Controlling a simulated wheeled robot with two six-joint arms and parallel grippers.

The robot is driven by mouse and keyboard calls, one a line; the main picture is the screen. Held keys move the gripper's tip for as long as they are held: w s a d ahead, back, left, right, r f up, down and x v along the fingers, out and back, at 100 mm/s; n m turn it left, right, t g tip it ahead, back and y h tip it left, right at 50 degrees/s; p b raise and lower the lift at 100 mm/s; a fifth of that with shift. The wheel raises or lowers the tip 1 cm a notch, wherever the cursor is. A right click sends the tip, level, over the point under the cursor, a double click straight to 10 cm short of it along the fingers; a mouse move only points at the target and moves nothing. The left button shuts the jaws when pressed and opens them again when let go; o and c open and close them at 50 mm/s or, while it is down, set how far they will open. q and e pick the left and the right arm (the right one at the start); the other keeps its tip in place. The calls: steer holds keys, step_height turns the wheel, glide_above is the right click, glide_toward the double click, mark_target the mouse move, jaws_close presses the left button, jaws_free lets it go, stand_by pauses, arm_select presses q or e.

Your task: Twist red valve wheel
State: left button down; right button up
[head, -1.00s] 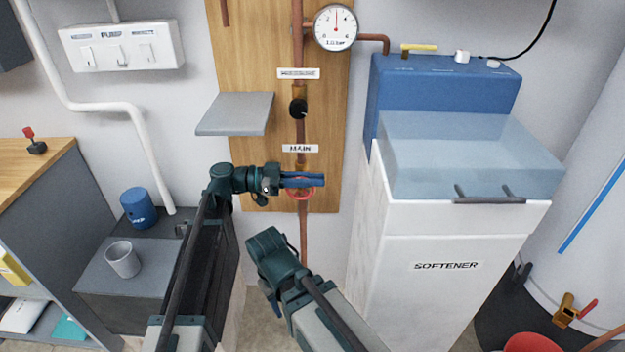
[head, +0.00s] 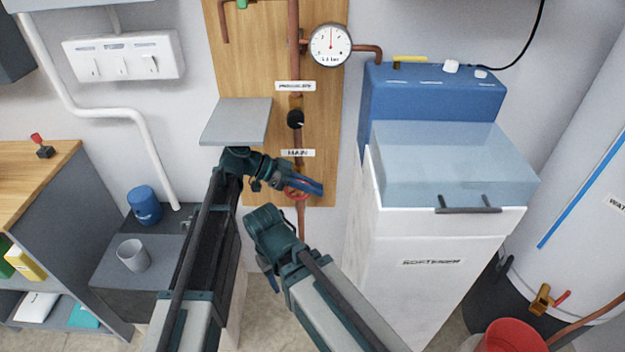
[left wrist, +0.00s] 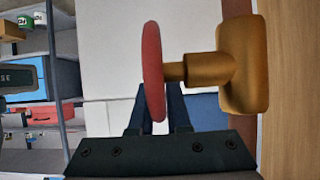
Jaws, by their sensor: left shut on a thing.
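The red valve wheel (head: 291,194) sits on the copper pipe just below the MAIN label in the head view, mostly hidden by my left gripper. My left gripper (head: 308,187) is shut on the wheel's rim, its blue fingers slanting down to the right. In the left wrist view the wheel (left wrist: 153,70) shows edge-on between the two fingers (left wrist: 157,108), on a brass valve body (left wrist: 242,65). My right gripper (head: 266,272) hangs low, mostly hidden behind its own arm; its jaws cannot be made out.
A grey shelf (head: 236,122) juts out just above my left wrist. A black knob (head: 295,119) and a pressure gauge (head: 330,45) are higher on the pipe board. The white softener cabinet (head: 425,290) stands close on the right.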

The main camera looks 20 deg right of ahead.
arm_select(q)
steer(key=c, duration=0.9)
jaws_free()
